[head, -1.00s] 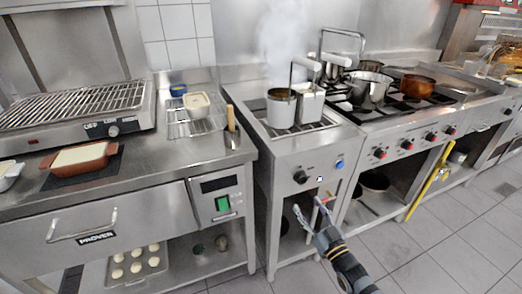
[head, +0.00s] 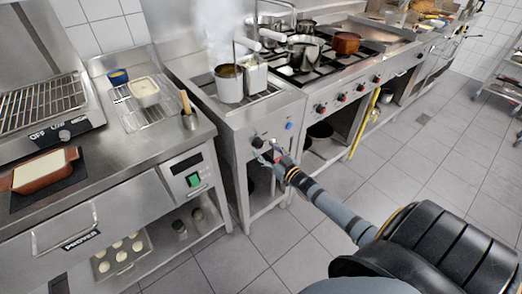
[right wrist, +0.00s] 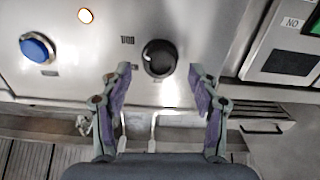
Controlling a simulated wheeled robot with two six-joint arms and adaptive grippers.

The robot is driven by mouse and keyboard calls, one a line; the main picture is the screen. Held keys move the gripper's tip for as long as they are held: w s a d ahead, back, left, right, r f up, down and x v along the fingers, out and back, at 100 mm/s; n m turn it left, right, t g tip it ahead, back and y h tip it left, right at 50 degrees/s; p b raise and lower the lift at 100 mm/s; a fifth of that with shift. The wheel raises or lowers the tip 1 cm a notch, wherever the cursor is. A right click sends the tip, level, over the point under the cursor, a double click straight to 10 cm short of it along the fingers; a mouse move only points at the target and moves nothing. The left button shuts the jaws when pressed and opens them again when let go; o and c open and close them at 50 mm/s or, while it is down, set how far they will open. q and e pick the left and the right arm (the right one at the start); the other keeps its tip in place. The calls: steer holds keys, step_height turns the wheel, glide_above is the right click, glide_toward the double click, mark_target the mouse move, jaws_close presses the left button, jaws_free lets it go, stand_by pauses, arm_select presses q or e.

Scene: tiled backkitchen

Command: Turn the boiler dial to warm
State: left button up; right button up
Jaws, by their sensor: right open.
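The boiler (head: 222,120) is the steel unit with a steaming top and baskets in the middle of the head view. Its black dial (head: 257,142) is on the front panel, left of a blue knob (head: 289,126). In the right wrist view the dial (right wrist: 159,58) lies ahead, between and just beyond the fingertips, not touched by them; its pale pointer mark is near its left edge. My right gripper (right wrist: 160,80) is open and empty; in the head view it (head: 270,155) is in front of the panel by the dial. My left gripper is out of view.
A lit lamp (right wrist: 85,16) and the blue button (right wrist: 37,47) sit on the panel. A counter with a green-switch panel (head: 193,180) stands left of the boiler. A stove with red-marked knobs (head: 342,98) stands right. The tiled floor in front is clear.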

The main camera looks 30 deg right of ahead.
mark_target(259, 144)
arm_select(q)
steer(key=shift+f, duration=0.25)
arm_select(e)
steer(key=shift+w+a, duration=0.1)
steer(key=shift+w, duration=1.3)
steer(key=c, duration=1.2)
steer(key=shift+r+n, duration=0.1)
steer(key=shift+n, duration=0.2)
steer(key=shift+n+p, duration=0.35)
steer(key=shift+n, duration=0.55)
steer(key=n, duration=0.3)
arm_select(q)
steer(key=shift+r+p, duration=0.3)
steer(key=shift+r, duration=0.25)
arm_select(e)
steer(key=n, duration=0.6)
steer(key=shift+a, duration=0.1)
steer(key=shift+n, duration=0.3)
